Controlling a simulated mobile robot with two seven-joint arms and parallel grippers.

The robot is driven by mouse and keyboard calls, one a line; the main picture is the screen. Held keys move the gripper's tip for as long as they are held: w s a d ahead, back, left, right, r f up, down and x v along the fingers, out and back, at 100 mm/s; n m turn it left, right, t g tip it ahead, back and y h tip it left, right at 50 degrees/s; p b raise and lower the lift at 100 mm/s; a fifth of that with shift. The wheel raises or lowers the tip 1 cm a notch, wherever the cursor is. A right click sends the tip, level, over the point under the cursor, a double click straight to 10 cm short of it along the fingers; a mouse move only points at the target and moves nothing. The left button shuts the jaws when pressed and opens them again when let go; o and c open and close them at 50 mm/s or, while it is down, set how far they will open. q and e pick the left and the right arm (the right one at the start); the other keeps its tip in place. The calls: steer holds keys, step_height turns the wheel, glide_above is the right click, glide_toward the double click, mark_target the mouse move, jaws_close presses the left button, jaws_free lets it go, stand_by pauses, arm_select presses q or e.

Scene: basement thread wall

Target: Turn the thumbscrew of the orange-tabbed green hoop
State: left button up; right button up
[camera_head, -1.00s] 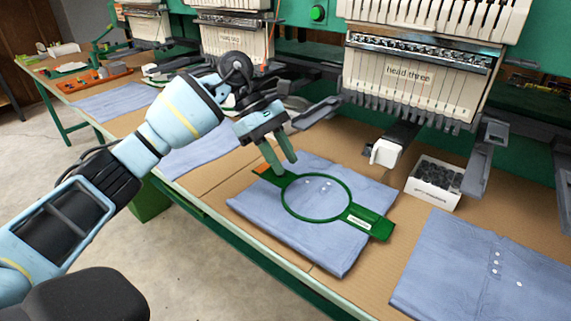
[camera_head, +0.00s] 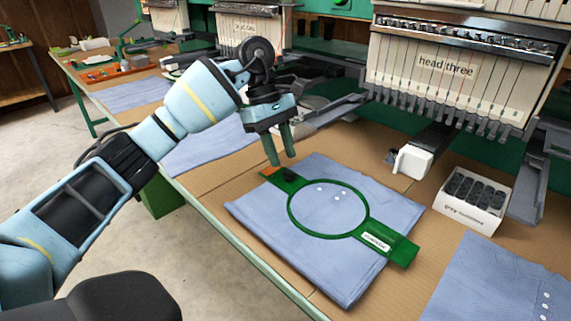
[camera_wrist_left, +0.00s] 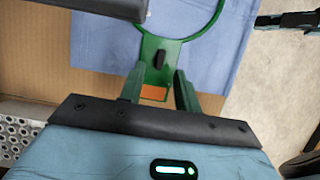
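The green hoop (camera_head: 403,249) lies on a folded blue shirt (camera_head: 330,275), its ring around a patch of cloth with pale buttons. Its orange tab (camera_head: 268,172) is at the far-left end, and it also shows in the left wrist view (camera_wrist_left: 154,92). The dark thumbscrew (camera_head: 289,174) stands next to the tab; in the left wrist view (camera_wrist_left: 160,59) it is beyond the fingertips, roughly in line with the gap. My left gripper (camera_head: 281,161) is open and empty, its fingers pointing down just above the tab end. No contact shows. My right gripper is not in the head view.
Embroidery head three (camera_head: 445,68) overhangs the back of the table. A white box of dark spools (camera_head: 475,198) stands right of the hoop. Another blue shirt (camera_head: 500,285) lies at the right. Bare tabletop (camera_head: 215,188) shows left of the hoop.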

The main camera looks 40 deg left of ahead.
mark_target(287, 171)
arm_select(q)
steer(key=shift+x, duration=1.7)
jaws_close()
